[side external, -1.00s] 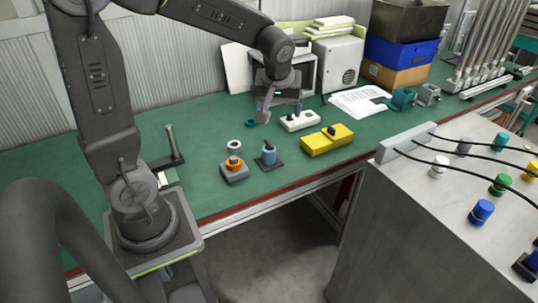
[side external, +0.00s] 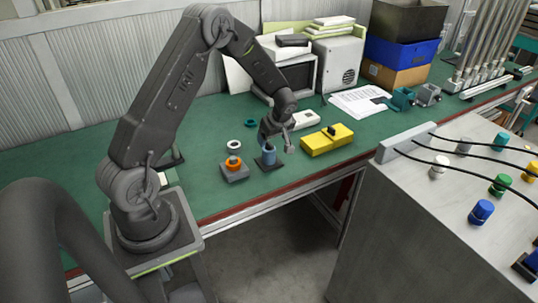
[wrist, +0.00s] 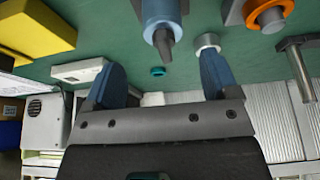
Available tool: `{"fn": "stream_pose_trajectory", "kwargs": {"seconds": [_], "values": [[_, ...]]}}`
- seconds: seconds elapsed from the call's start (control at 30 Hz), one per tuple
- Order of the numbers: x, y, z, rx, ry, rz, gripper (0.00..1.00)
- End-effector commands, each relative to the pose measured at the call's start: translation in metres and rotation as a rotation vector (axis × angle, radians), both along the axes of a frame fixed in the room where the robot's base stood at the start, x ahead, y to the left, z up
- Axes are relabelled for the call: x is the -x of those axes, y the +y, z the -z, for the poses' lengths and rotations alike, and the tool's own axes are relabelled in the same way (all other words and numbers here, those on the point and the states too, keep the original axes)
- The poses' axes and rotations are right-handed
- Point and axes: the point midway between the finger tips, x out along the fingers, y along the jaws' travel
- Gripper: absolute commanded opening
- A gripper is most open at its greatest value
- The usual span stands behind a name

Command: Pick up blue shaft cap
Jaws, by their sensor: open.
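The light blue shaft cap (side external: 269,157) stands upright on a dark square base near the table's front edge in the side view. In the wrist view the blue shaft cap (wrist: 160,12) is at the top middle, with a dark tapered tip pointing towards my gripper. My gripper (side external: 276,138) is just above and beside it in the side view, partly hiding its top. In the wrist view my gripper (wrist: 162,78) has its two fingers wide apart with nothing between them. I cannot tell whether a finger touches the cap.
Beside the cap stand an orange ring (side external: 233,162) on a grey base and a white ring (side external: 234,146). A yellow block (side external: 327,140) is close on the right. A white block (side external: 305,119) and a teal ring (side external: 251,151) lie nearby.

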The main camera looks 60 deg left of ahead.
Motion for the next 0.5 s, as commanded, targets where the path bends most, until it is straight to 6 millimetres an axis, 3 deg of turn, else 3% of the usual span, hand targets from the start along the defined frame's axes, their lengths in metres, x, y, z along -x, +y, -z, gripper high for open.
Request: {"fn": "stream_pose_trajectory", "kwargs": {"seconds": [0.27, 0.5], "values": [[0.001, 0.009, 0.020, 0.001, 0.001, 0.001, 0.81], [0.005, 0.025, 0.050, 0.001, 0.002, -0.001, 0.81]]}}
